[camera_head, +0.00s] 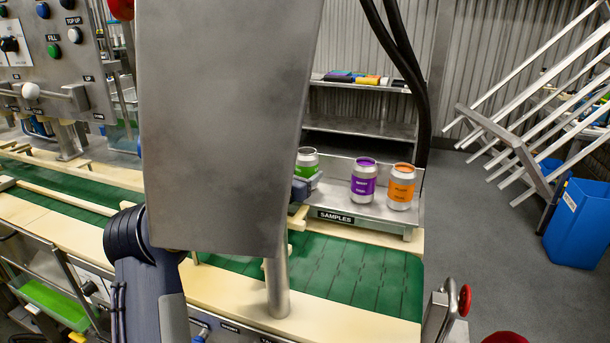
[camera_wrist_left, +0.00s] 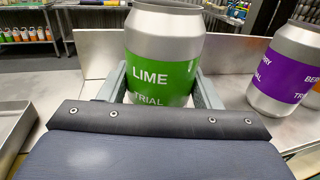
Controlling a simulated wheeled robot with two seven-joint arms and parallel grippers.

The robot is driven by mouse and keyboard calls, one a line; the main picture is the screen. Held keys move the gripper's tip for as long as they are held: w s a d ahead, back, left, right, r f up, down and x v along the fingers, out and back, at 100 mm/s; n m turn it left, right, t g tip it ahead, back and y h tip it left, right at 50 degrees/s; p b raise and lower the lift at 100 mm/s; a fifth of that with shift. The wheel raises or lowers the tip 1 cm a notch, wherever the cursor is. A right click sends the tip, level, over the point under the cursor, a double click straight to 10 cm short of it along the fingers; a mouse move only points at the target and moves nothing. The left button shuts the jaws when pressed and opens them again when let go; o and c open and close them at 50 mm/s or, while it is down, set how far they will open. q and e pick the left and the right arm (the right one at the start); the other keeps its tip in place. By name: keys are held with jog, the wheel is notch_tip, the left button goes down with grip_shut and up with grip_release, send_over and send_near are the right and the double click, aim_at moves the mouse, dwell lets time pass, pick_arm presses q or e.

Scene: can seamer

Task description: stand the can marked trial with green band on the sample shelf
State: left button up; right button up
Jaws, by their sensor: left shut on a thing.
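A silver can with a green band (camera_head: 307,166) stands at the left end of the sample shelf (camera_head: 338,202), partly hidden by the metal panel and my gripper. In the left wrist view the can (camera_wrist_left: 160,62) reads LIME and TRIAL and is upright. My left gripper (camera_head: 308,186) is shut on it, with one finger on each side of the can in the wrist view. I cannot tell whether the can's base touches the shelf. My right gripper is not in view.
A purple-banded can (camera_head: 363,180) and an orange-banded can (camera_head: 400,187) stand on the shelf to the right. A large metal panel (camera_head: 225,120) blocks much of the head view. The green conveyor (camera_head: 350,268) runs in front of the shelf.

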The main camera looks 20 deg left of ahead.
pick_arm(q)
jog(key=o, duration=1.2)
jog(key=shift+o, duration=0.2)
jog(key=s+a+b, duration=0.2)
jog(key=s, duration=0.9)
jog(key=shift+s+b, duration=0.35)
jog(key=shift+s, duration=0.05)
jog(key=shift+r, duration=0.1)
